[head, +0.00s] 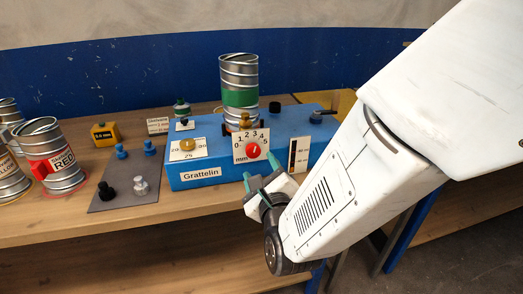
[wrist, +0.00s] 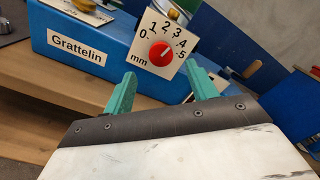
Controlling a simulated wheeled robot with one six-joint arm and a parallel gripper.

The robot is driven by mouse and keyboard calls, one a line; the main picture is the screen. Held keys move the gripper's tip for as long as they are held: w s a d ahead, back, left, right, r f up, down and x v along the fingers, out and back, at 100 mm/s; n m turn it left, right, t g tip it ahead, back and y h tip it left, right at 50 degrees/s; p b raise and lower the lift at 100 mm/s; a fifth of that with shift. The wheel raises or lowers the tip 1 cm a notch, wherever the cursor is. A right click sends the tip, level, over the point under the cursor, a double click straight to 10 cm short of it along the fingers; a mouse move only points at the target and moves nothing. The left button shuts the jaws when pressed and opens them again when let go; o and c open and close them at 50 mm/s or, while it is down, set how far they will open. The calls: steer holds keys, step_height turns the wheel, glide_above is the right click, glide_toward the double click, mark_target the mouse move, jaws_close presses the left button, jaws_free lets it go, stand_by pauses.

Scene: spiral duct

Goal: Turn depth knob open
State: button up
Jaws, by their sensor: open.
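The depth knob is a red round knob (head: 253,150) on a white dial plate (head: 240,155) marked 0 to 5 and "mm", on the front of the blue Grattelin box (head: 215,178). In the wrist view the red knob (wrist: 161,53) carries a light pointer mark aimed toward the upper right of the dial. My gripper (head: 258,180) has green fingers, spread apart and empty, just in front of and below the dial. In the wrist view the two fingertips (wrist: 163,82) stand on either side below the knob, apart from it.
A yellow knob (head: 188,145) sits on another dial to the left. A silver can with a green band (head: 239,85) stands on the box. A grey mat (head: 125,183) with small pegs and a red-labelled can (head: 54,160) are further left. A white gauge plate (head: 299,155) is at right.

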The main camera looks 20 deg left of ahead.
mark_target(254, 153)
steer(key=x, duration=0.7)
steer(key=shift+d, duration=0.1)
steer(key=c, duration=1)
